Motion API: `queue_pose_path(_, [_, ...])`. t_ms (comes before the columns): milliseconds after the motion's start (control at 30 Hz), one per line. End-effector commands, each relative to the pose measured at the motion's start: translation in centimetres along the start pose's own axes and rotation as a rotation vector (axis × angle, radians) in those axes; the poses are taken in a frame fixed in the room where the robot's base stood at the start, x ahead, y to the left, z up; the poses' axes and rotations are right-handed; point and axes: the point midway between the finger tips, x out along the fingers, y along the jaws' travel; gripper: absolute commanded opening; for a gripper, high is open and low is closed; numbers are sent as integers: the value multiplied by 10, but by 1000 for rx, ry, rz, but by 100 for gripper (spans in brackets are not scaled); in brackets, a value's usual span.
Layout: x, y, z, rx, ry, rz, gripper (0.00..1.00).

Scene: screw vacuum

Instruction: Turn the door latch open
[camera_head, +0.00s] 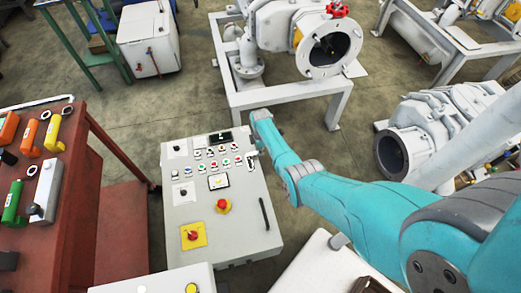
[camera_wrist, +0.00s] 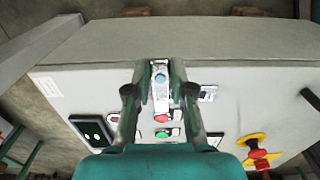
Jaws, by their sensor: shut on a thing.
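The control cabinet (camera_head: 220,225) is light grey, with buttons and lights on its face. My gripper (camera_head: 252,160) reaches down to the right edge of this face, beside the button rows. In the wrist view my gripper (camera_wrist: 161,88) has both fingers close around a narrow silvery latch (camera_wrist: 160,76) with a bluish round spot. It is shut on the latch. The latch stands near the face's edge, and its lower part is partly hidden between the fingers. In the head view the gripper and arm make the latch hard to make out.
A red button (camera_wrist: 161,118) and a green button lie close to my fingertips. A red emergency knob on yellow (camera_head: 193,236) and a black handle (camera_head: 264,213) are on the cabinet. A red bench (camera_head: 95,190) stands left; white pump machinery (camera_head: 285,30) stands behind.

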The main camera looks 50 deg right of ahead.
Motion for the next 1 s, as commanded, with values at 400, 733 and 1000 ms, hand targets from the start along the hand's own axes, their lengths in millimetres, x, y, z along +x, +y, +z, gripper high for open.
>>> queue_pose_path(400, [0, 0, 0, 0, -1, 1, 48])
queue_pose_path(733, [-7, 0, 0, 0, 0, 2, 48])
queue_pose_path(1000, [-40, 1, 0, 0, 0, 5, 48])
